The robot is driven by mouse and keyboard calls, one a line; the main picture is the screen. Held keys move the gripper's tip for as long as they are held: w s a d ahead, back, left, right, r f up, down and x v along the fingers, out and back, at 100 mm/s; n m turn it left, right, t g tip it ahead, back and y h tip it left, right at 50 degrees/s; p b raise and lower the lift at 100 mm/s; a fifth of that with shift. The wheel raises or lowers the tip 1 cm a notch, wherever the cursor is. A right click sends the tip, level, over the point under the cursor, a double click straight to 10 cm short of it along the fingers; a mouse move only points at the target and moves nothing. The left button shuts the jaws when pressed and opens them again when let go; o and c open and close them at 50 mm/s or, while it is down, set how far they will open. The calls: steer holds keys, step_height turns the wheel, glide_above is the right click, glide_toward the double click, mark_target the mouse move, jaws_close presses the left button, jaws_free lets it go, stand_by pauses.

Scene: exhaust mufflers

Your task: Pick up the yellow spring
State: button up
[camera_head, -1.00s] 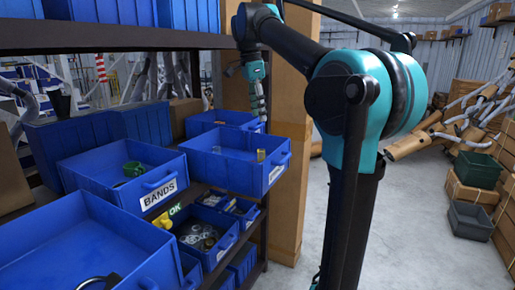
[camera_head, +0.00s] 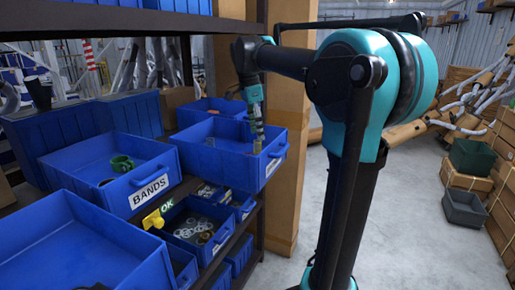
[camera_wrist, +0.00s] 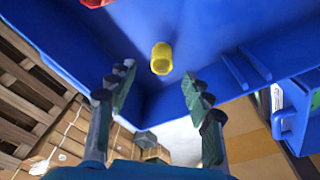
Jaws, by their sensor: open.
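The yellow spring (camera_wrist: 161,58) shows in the wrist view as a short yellow cylinder in a blue bin (camera_wrist: 215,30). It lies beyond my fingertips, roughly midway between them, with no finger touching it. My gripper (camera_wrist: 157,78) is open and empty, its two dark green fingers spread apart. In the head view my gripper (camera_head: 257,140) points down into the blue bin (camera_head: 272,166) at the right end of the shelf row. There a small yellowish patch shows by the fingers, too small to tell clearly.
A red item (camera_wrist: 95,3) is at the top edge of the wrist view. The bin's walls stand close around my fingers. Nearby are the BANDS bin (camera_head: 150,190) with a green item (camera_head: 121,163), a lower bin of rings (camera_head: 199,230), and a cardboard-coloured post (camera_head: 290,120).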

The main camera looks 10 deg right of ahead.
mark_target(257, 141)
steer(key=shift+w+d+f, duration=0.1)
steer(key=shift+d+f, duration=0.05)
steer(key=shift+f, duration=2.75)
steer(key=shift+c, duration=0.4)
steer(key=c, duration=1)
